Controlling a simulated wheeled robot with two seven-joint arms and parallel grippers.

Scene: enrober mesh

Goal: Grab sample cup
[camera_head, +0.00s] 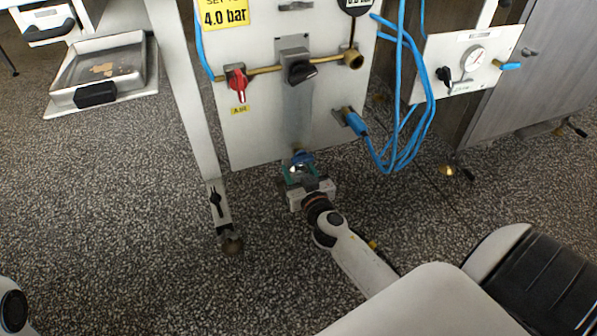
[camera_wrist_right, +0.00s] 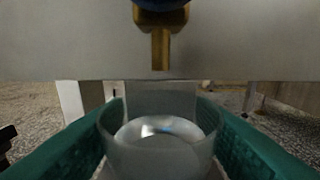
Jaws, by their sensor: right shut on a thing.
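A clear sample cup (camera_wrist_right: 160,148) stands upright between the green finger pads of my right gripper (camera_wrist_right: 160,135) in the right wrist view. The gripper is shut on it, with a pad at each side of the cup. In the head view my right gripper (camera_head: 299,178) is just below the bottom edge of the white panel (camera_head: 290,110). There the cup is small and mostly hidden. A brass spout (camera_wrist_right: 160,45) hangs above and beyond the cup, apart from it. My left gripper is not in view.
The panel carries a red-handled valve (camera_head: 237,85), a black-handled valve (camera_head: 299,68) and a blue connector (camera_head: 355,123). Blue hoses (camera_head: 405,140) loop at its right. A panel leg (camera_head: 190,100) stands left of my gripper. A metal tray (camera_head: 66,88) is far left. Speckled floor is open at left.

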